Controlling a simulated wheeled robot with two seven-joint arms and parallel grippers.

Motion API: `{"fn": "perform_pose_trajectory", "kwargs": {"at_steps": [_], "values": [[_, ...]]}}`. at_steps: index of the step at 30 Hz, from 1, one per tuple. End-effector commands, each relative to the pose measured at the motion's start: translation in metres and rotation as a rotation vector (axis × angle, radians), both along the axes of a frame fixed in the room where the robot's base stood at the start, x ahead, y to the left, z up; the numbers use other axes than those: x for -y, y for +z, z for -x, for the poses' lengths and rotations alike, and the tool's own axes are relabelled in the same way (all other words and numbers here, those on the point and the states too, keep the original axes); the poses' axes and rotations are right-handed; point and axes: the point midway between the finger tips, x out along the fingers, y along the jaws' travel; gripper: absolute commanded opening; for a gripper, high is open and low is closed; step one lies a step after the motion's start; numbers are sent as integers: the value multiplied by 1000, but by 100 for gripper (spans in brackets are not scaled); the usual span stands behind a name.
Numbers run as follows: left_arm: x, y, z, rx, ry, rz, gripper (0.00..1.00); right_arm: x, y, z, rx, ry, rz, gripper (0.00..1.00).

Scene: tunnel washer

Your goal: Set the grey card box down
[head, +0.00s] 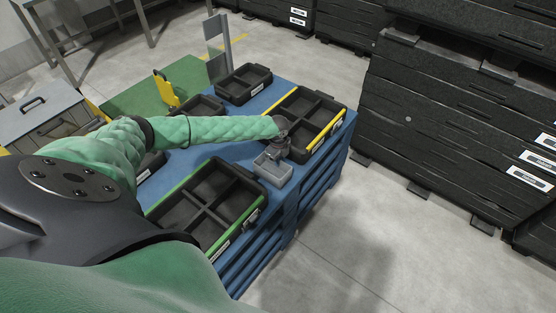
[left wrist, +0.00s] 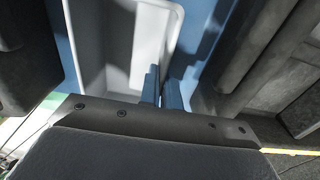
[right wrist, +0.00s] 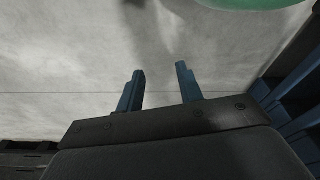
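The grey card box (head: 272,171) is a small, open-topped box at the near right edge of the blue table (head: 209,156), between the green-edged and yellow-edged trays. My left gripper (head: 279,151) is at its far right side. In the left wrist view the box (left wrist: 93,58) looks empty, and the fingers of my left gripper (left wrist: 162,76) are close together, one on each side of its wall. I cannot tell whether its base touches the table. My right gripper (right wrist: 160,68) is open and empty above bare floor, out of the head view.
A black divided tray with green edges (head: 259,213) stands left of the box, and one with yellow edges (head: 342,122) stands right. Smaller black trays (head: 243,83) stand farther back. Big black stacked crates (head: 440,110) fill the right. The floor (head: 350,240) in front is clear.

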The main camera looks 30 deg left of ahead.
Motion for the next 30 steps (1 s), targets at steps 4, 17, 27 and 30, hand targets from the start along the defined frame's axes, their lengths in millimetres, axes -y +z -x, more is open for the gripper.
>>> {"fn": "perform_pose_trajectory", "kwargs": {"at_steps": [4,17,27,30], "values": [[0,0,0,0,0,0,26,0,1,0,0,0,0,36],[-1,9,-1,1,0,0,26,1,-5,2,-6,0,2,36],[-1,65,-1,3,-1,0,26,-14,50,-11,-25,-8,-16,36],[0,84,-1,3,-1,0,26,-18,66,-13,-32,-9,-20,36]]}}
